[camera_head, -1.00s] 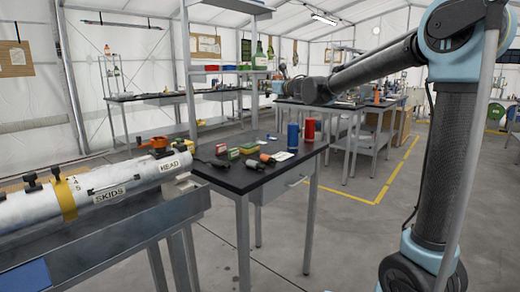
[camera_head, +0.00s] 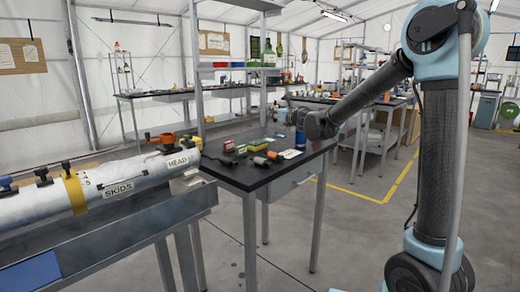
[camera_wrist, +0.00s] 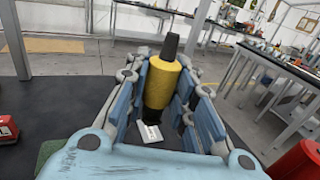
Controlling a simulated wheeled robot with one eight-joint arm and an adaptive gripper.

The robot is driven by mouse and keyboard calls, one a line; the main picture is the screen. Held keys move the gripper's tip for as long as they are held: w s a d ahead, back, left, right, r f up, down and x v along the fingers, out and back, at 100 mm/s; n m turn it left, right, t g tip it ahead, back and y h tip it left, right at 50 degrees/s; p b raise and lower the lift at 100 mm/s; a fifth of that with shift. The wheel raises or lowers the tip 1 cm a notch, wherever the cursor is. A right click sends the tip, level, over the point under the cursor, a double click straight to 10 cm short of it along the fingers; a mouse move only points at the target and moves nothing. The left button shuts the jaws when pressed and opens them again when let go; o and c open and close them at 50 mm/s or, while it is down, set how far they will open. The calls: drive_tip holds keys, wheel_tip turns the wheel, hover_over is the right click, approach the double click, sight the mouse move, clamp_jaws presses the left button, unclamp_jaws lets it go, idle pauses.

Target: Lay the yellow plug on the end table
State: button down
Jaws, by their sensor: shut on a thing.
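The yellow plug (camera_wrist: 162,84) is between the blue-padded fingers of my gripper (camera_wrist: 163,66) in the wrist view. It has a yellow body and dark ends, and stands roughly upright in the picture, slightly tilted. My gripper is shut on it. In the head view my gripper (camera_head: 286,115) is small, over the far right part of the black-topped table (camera_head: 228,173), and the plug cannot be made out there. The dark table top (camera_wrist: 75,92) also shows below the gripper in the wrist view. I cannot tell how high the plug is above it.
A blue can (camera_head: 300,138) stands by my wrist, and a red can (camera_wrist: 299,160) shows at the lower right of the wrist view. Several small items and a white card (camera_wrist: 150,133) lie on the table. A white cylinder (camera_head: 130,187) lies on a bench at left.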

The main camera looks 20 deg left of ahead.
drive_tip(key=shift+s+d+f, duration=0.1)
drive_tip(key=shift+s+f, duration=0.05)
drive_tip(key=shift+f, duration=5.45)
drive_tip(key=c, duration=1.4)
unclamp_jaws()
drive_tip(key=shift+o, duration=0.2)
drive_tip(key=v, duration=1.2)
drive_tip(key=shift+r, duration=0.1)
